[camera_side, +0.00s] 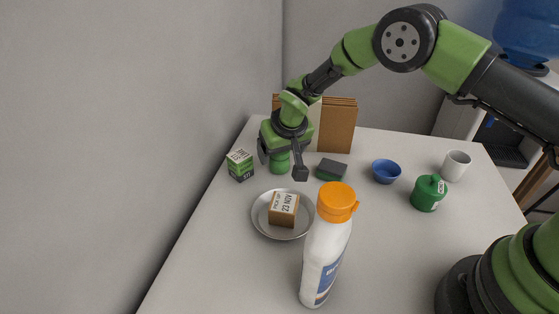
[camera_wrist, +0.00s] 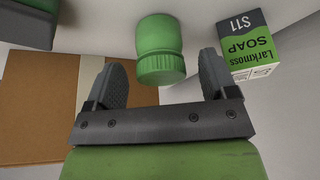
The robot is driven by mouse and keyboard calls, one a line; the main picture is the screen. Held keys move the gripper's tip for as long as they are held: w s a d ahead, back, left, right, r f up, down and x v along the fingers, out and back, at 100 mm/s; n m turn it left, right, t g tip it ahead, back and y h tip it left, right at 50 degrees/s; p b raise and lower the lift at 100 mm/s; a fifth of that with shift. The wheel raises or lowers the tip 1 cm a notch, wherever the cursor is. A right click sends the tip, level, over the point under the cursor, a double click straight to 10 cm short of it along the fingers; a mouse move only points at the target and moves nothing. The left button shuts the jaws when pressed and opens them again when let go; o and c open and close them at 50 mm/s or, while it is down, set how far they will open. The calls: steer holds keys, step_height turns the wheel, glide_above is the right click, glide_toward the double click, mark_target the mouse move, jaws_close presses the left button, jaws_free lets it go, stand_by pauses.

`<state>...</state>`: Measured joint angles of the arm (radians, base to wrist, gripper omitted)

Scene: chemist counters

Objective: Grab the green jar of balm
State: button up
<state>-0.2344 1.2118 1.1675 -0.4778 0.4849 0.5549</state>
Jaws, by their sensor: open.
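The green jar of balm (camera_wrist: 160,48) shows in the wrist view, with a ridged lid. It lies in line with the gap between the two grey fingers of my gripper (camera_wrist: 162,78). The fingers are spread, one to each side of the jar's lid, and no contact shows. In the side view my gripper (camera_side: 282,168) points down over the jar (camera_side: 279,163) near the back left of the counter. The arm hides the jar's upper part there.
A soap box (camera_side: 240,166) stands close left of the jar. A dark green block (camera_side: 331,170) lies to its right, with brown cardboard (camera_side: 338,128) behind. A plate (camera_side: 262,229) with a small box, a bottle (camera_side: 327,245), a blue bowl (camera_side: 386,172), a green pot (camera_side: 427,196) and a white cup (camera_side: 455,166) stand around.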

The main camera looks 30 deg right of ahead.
steer(key=shift+x, duration=1)
steer(key=c, duration=1)
steer(key=shift+r, duration=0.1)
